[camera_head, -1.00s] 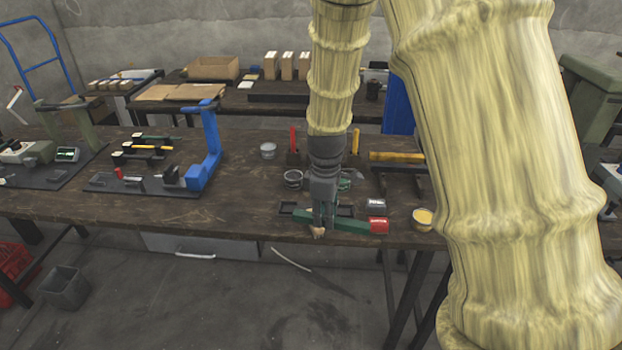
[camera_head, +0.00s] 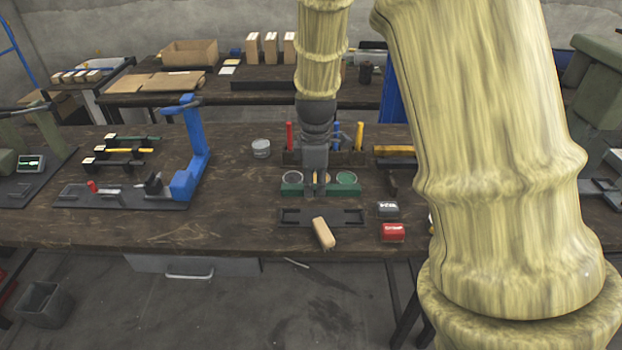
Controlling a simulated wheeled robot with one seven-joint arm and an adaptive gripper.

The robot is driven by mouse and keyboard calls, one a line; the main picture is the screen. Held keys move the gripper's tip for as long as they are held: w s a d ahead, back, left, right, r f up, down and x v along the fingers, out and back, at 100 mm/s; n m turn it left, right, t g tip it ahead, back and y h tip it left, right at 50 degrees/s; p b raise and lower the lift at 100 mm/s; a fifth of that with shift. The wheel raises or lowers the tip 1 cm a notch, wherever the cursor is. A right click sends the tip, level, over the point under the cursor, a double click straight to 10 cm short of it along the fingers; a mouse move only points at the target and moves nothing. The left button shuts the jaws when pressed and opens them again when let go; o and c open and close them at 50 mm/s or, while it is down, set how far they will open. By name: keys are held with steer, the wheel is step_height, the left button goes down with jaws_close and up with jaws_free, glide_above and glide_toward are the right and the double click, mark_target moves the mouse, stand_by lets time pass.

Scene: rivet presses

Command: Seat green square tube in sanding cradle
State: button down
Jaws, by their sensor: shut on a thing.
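My gripper (camera_head: 316,190) points down and is shut on the green square tube (camera_head: 344,190), near its middle. The tube lies level across the picture, with an end out on each side of the fingers. It is just in front of two round tins and behind a flat dark fixture (camera_head: 345,218) with raised frames at its ends, which looks like the sanding cradle. The tube is apart from this fixture in the picture. I cannot tell whether the tube touches the table. The fingertips are partly lost against the tube.
A wooden block (camera_head: 323,233) lies at the fixture's front edge. A red box (camera_head: 393,232) and a dark box (camera_head: 387,209) stand to the right. A grey tin (camera_head: 292,178) and a green-topped tin (camera_head: 346,178) are close behind the tube. A blue press (camera_head: 190,155) stands left.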

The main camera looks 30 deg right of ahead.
steer(key=shift+s+d+r, duration=0.15)
steer(key=shift+s, duration=0.05)
steer(key=shift+w+d+p, duration=0.1)
steer(key=shift+p, duration=0.2)
steer(key=shift+f, duration=0.7)
steer(key=shift+f+b, duration=1)
steer(key=shift+f, duration=2.1)
steer(key=shift+f, duration=0.65)
steer(key=c, duration=1.2)
jaws_free()
